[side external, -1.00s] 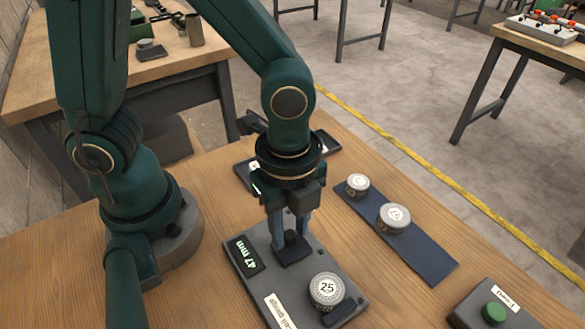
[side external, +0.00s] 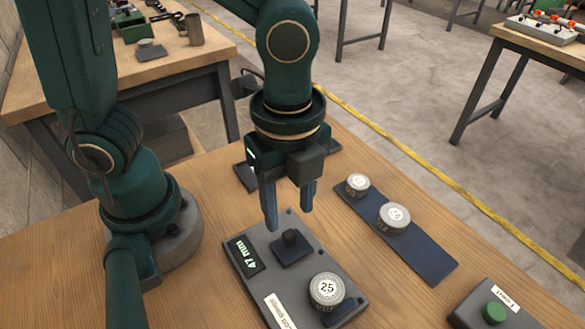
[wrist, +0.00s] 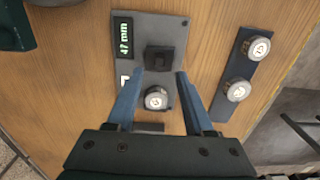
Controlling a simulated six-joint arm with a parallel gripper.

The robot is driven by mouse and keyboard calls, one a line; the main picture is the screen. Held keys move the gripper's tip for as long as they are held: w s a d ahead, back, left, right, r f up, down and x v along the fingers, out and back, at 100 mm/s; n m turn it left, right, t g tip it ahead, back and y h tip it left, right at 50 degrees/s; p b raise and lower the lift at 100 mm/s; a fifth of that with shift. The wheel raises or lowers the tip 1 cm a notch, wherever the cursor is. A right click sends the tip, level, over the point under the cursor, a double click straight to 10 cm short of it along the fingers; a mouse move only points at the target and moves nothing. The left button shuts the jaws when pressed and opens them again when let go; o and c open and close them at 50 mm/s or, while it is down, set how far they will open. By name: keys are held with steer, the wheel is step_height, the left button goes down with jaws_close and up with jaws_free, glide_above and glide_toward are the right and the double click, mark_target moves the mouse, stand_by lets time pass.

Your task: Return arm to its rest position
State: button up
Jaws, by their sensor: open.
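My gripper (side external: 290,208) is open and empty, pointing down above the grey gauge box (side external: 258,289) on the wooden table. Its two blue fingers stand apart in the wrist view (wrist: 151,78), with the black slider knob (wrist: 159,60) beyond them. The knob (side external: 291,240) sits on a dark plate on the box, clear of the fingertips. The box's display (side external: 245,255) reads 47 mm. A round weight marked 25 (side external: 327,290) stands on the box near its front right edge.
A dark blue strip (side external: 430,258) to the right carries two round weights, one smaller (side external: 358,184) and one larger (side external: 394,216). A control box with a green button (side external: 494,312) is at the lower right. A dark flat object lies partly hidden behind my gripper.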

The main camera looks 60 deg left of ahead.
steer(key=shift+w+a+r, duration=0.1)
steer(key=shift+w, duration=0.1)
steer(key=a+r+n+t, duration=0.2)
steer(key=a+n, duration=0.3)
steer(key=n, duration=0.4)
steer(key=s+a+r+n+t, duration=0.1)
steer(key=a+r+n+t, duration=0.2)
steer(key=n, duration=0.6)
steer(key=shift+a+r+t, duration=0.3)
steer(key=shift+a+r, duration=0.6)
steer(key=shift+a, duration=0.1)
